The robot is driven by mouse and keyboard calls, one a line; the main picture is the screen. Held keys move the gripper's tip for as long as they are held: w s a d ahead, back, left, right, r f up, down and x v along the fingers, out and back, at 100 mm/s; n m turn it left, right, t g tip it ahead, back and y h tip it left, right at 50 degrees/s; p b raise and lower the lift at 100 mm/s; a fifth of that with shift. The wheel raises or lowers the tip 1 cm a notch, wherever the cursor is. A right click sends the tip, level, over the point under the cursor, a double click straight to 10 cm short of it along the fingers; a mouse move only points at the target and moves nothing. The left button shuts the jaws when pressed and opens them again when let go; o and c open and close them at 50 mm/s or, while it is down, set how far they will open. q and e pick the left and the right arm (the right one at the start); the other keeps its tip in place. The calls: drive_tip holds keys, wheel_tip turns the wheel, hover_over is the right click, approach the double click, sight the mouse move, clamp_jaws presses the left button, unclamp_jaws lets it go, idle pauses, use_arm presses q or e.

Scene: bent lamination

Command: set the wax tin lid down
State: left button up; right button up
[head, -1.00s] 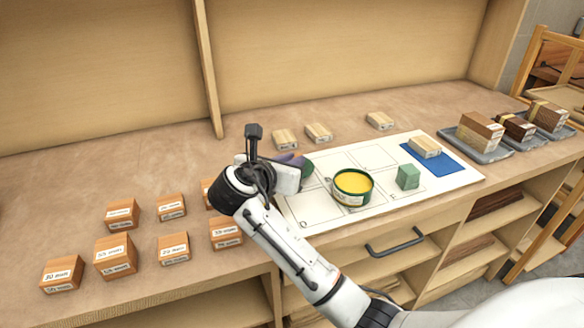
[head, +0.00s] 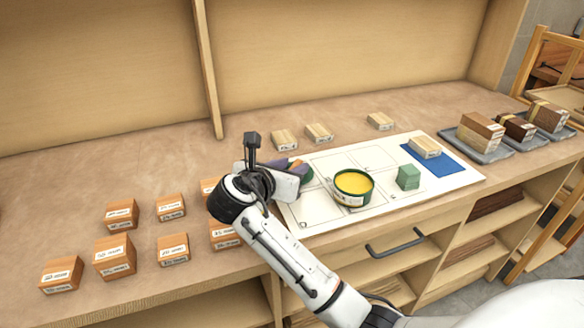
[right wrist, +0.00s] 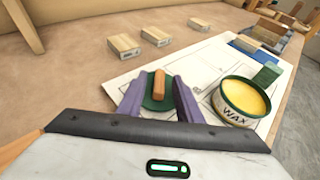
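The wax tin lid (right wrist: 158,103) is a green disc with a wooden handle (right wrist: 159,84) on top. In the right wrist view it appears to lie flat at the left part of the white board (right wrist: 205,62). My right gripper (head: 299,170) is over it, purple fingers (right wrist: 158,98) spread either side of the handle with gaps showing. In the head view the gripper hides much of the lid (head: 306,174). The open wax tin (head: 352,188), green with yellow wax, stands on the board to the right. My left gripper is not in view.
A green block (head: 408,177) stands right of the tin, and a pale block (head: 425,147) is on a blue patch (head: 450,161). Pale blocks (head: 318,132) lie behind the board. Several labelled wooden blocks (head: 115,257) stand left. Trays (head: 487,155) hold dark blocks at the far right.

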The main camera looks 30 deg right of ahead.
drive_tip(key=v, duration=1.1)
drive_tip(key=shift+s+a+r+p, duration=0.1)
drive_tip(key=shift+a+r+p, duration=0.1)
drive_tip(key=shift+p, duration=0.2)
drive_tip(key=shift+f, duration=0.1)
